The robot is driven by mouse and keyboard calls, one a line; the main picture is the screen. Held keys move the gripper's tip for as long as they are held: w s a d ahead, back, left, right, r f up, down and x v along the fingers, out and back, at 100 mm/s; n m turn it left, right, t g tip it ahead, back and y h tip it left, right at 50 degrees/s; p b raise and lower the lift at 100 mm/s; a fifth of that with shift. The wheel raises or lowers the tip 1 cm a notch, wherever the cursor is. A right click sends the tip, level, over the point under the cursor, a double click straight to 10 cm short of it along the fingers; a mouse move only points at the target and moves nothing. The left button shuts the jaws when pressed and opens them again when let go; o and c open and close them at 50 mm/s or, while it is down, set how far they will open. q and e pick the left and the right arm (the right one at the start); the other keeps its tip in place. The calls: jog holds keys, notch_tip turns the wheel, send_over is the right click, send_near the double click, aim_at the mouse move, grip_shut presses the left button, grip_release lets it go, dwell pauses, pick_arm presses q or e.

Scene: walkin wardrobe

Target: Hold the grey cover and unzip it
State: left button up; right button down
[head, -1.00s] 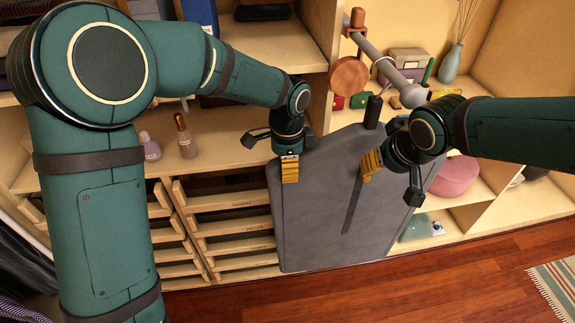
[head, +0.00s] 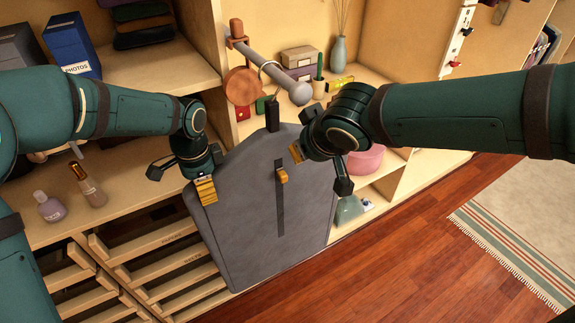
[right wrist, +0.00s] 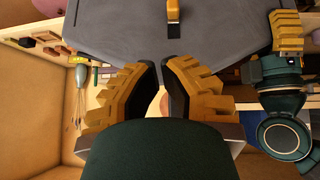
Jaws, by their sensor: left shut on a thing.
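The grey cover (head: 245,215) hangs at the front of the shelving, with a black neck piece (head: 273,114) at its top. A dark zip strip (head: 280,215) runs down its front. A yellow zip pull (head: 282,176) sits near the strip's upper end and also shows in the right wrist view (right wrist: 173,14). My left gripper (head: 205,190) is shut on the cover's upper left edge. My right gripper (head: 296,153) is above the zip pull, apart from it. In the right wrist view its fingers (right wrist: 161,70) are empty with a narrow gap between them. One finger is hidden in the head view.
A rail (head: 270,62) with a round grey end projects above the cover. Two bottles (head: 88,185) stand on the left shelf, above slatted drawers (head: 165,265). A pink pouf (head: 365,160) is behind my right gripper. Wooden floor (head: 410,220) is clear at the right.

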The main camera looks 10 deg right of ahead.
jog(key=shift+s+a+r+t+y, duration=0.15)
jog(key=shift+r+t+y, duration=0.15)
jog(key=shift+r+y, duration=0.2)
send_near(282, 168)
jog(key=shift+w+r, duration=0.8)
jog(key=shift+w, duration=0.25)
jog(key=f, duration=0.1)
jog(key=w+a+f, duration=0.1)
jog(key=f, duration=0.2)
jog(key=shift+w+a+f, duration=0.15)
jog(key=shift+w+a, duration=0.05)
jog(key=shift+w, duration=0.2)
jog(key=shift+f, duration=0.85)
jog(key=shift+f, duration=0.1)
